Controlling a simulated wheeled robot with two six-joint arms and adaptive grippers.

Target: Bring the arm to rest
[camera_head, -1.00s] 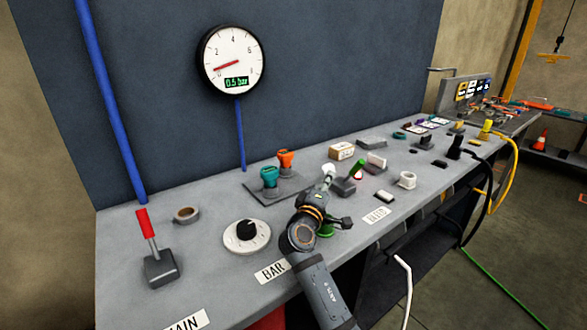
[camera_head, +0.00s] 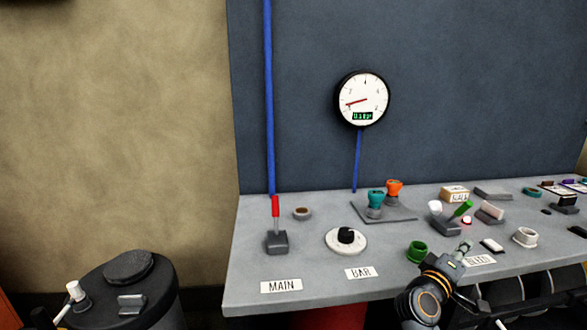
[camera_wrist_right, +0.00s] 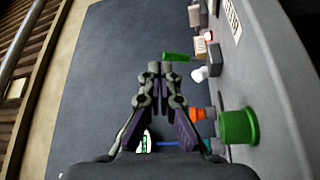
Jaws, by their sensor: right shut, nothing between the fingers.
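My right arm comes up from the bottom right in the head view. Its gripper (camera_head: 464,248) is over the bench's front part, right of a green cup (camera_head: 418,250). In the right wrist view the two fingers (camera_wrist_right: 155,68) are together with nothing between them. They appear clear of the bench and its fittings. The green cup (camera_wrist_right: 238,126) shows to their right there, and a green lever end (camera_wrist_right: 177,57) lies beyond the tips. My left gripper is in neither view.
The grey bench (camera_head: 315,265) carries a red-handled lever (camera_head: 275,208), a black knob (camera_head: 346,236), teal (camera_head: 376,197) and orange (camera_head: 394,187) fittings, and a green-handled lever (camera_head: 461,209). A gauge (camera_head: 361,98) hangs behind. A dark round-topped unit (camera_head: 125,285) stands left.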

